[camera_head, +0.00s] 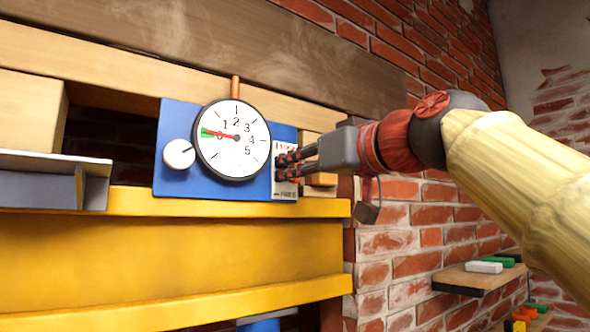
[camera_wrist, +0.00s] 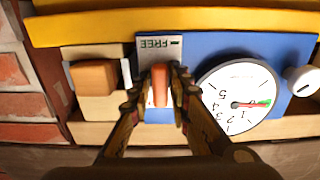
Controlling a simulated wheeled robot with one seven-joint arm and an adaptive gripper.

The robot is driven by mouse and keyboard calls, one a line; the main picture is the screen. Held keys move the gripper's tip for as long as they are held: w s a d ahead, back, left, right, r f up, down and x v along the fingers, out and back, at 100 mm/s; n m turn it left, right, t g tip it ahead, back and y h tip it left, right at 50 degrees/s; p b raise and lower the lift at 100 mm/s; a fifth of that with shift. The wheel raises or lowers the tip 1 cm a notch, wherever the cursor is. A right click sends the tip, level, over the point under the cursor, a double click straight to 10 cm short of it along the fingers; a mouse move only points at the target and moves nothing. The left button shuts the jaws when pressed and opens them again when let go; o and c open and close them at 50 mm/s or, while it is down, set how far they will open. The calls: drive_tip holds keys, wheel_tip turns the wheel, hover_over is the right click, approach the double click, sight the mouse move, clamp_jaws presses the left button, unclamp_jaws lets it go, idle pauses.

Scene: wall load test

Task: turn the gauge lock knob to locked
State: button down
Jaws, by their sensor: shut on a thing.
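The gauge lock knob (camera_wrist: 161,85), an orange bar, sits on a white label plate (camera_wrist: 150,58) at the edge of the blue panel. In the wrist view the bar runs up and down the picture, and the upside-down word FREE is readable. My gripper (camera_wrist: 159,88) has a finger on each side of the knob and is shut on it. In the head view my gripper (camera_head: 284,165) hides the knob and part of the plate (camera_head: 285,190). The round white gauge (camera_head: 234,140) has its red needle on the green mark near 0.
A white dial knob (camera_head: 179,154) is left of the gauge on the blue panel (camera_head: 172,120). A yellow beam (camera_head: 170,250) runs below. A grey metal ledge (camera_head: 40,165) juts out at left. A small shelf (camera_head: 475,278) with blocks is at lower right.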

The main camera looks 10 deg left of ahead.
drive_tip(key=c, duration=2.1)
unclamp_jaws()
drive_tip(key=shift+w+f, duration=0.1)
drive_tip(key=shift+f, duration=0.15)
drive_tip(key=o, duration=0.3)
drive_tip(key=shift+r, duration=0.2)
drive_tip(key=v, duration=1.2)
